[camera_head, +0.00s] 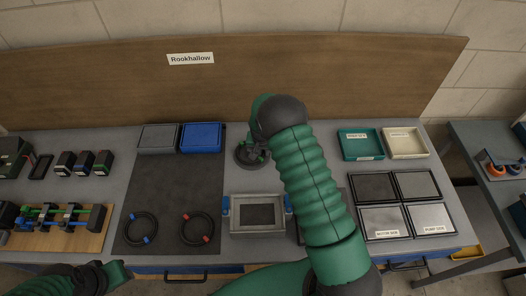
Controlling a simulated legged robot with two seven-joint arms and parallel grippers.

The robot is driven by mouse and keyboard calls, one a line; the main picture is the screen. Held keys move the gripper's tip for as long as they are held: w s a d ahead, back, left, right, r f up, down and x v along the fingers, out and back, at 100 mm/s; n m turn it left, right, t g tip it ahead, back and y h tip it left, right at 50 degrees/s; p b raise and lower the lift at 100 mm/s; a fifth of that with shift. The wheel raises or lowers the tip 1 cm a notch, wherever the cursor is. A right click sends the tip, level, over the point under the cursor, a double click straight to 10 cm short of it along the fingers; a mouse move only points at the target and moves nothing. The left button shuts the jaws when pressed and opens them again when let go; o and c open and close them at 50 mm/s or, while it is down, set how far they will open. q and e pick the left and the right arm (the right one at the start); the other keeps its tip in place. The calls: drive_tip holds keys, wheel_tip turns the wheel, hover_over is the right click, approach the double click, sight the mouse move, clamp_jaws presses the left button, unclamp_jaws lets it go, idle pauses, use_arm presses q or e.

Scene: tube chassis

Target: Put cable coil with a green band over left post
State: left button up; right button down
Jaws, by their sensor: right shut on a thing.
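My right arm reaches up the middle of the camera_head view and bends over at the back. Its gripper (258,151) is mostly hidden behind the arm and is shut on a dark round thing (243,158), which looks like the cable coil. I cannot make out a green band on it. Two other dark coils lie on the dark mat: one with blue bands (140,228) and one with red bands (198,228). I cannot pick out the left post. My left arm shows at the bottom left; its fingers cannot be made out.
A wooden board (93,242) with rods and dark blocks is at the left. A grey tray (158,137) and a blue tray (201,137) stand at the back. A grey frame fixture (257,232) is front centre. Green (360,144) and cream (405,142) trays and dark panels are right.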

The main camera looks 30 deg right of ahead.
drive_tip(key=shift+a+r, duration=0.1)
drive_tip(key=shift+a, duration=0.05)
drive_tip(key=shift+d+f+b, duration=0.35)
drive_tip(key=shift+f, duration=0.25)
drive_tip(key=c, duration=1.6)
unclamp_jaws()
drive_tip(key=shift+a, duration=0.1)
drive_tip(key=shift+c, duration=0.2)
drive_tip(key=shift+a+r, duration=0.1)
drive_tip(key=shift+p+v, duration=1)
drive_tip(key=shift+v, duration=0.15)
drive_tip(key=p+v, duration=0.6)
drive_tip(key=v, duration=0.2)
drive_tip(key=shift+s+r, duration=0.15)
drive_tip(key=shift+r, duration=0.15)
